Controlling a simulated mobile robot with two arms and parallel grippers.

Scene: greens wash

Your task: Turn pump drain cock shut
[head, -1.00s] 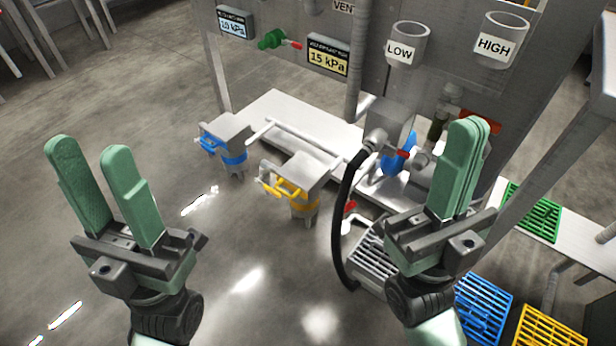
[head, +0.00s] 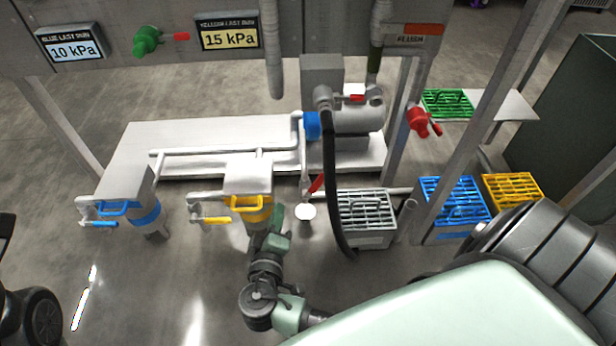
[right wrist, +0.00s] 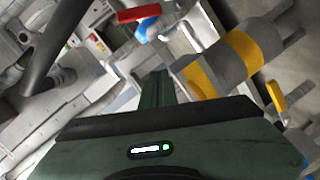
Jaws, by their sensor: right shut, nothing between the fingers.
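A cock with a red lever (head: 316,184) sits low in front of the pump, above a small white round cup (head: 305,211). The lever slants up to the right. A red lever (right wrist: 138,14) also shows at the top of the right wrist view, with a blue part beside it. The grey pump (head: 352,118) has a blue band at its left end. My right gripper (head: 279,243) is below and left of the red lever, apart from it. Its green fingers (right wrist: 156,88) are shut and empty. My left gripper is out of view.
A yellow-banded housing (head: 247,180) stands close above my right gripper; a blue-banded one (head: 127,190) is further left. A black hose (head: 330,170) hangs right of the red lever, beside a grey crate (head: 366,212). A red valve (head: 422,120) is further right.

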